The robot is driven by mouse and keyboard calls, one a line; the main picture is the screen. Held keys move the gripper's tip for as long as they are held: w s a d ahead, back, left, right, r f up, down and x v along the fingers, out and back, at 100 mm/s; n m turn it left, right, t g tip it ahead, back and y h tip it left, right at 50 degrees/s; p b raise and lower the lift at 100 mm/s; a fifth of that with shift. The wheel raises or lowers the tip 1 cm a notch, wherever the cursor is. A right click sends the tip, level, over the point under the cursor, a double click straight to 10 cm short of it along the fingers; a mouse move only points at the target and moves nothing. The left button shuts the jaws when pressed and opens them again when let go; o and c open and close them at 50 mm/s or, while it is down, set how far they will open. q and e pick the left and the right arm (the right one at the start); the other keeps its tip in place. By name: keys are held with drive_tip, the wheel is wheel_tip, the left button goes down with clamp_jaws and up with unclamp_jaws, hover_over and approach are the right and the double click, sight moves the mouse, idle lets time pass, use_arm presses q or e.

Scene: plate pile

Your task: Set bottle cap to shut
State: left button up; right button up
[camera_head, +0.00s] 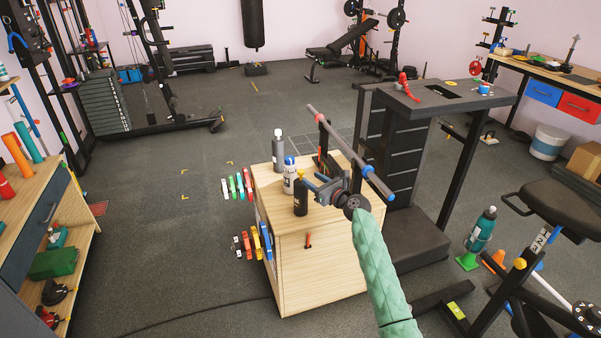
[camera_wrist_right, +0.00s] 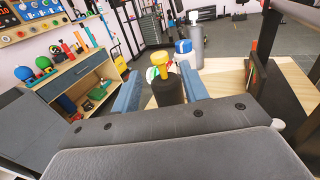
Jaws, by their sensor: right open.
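My right gripper (camera_head: 314,188) is open just right of this bottle. In the right wrist view, the black bottle (camera_wrist_right: 167,92) and its yellow cap (camera_wrist_right: 154,62) appear between the two blue fingers of my right gripper (camera_wrist_right: 160,80), with gaps visible. I cannot tell whether the cap is fully shut. A white bottle with a blue cap (camera_head: 289,178) and a grey bottle (camera_head: 278,150) stand behind it. My left gripper is out of view.
A dark stand (camera_head: 440,98) is close behind right. Coloured items (camera_head: 240,185) hang along the cabinet's left side. A wooden workbench (camera_head: 28,195) stands far left, with open floor between.

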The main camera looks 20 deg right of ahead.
sight(301, 170)
drive_tip(key=shift+x, duration=3.6)
drive_tip(key=shift+s, duration=0.1)
drive_tip(key=shift+c, duration=0.4)
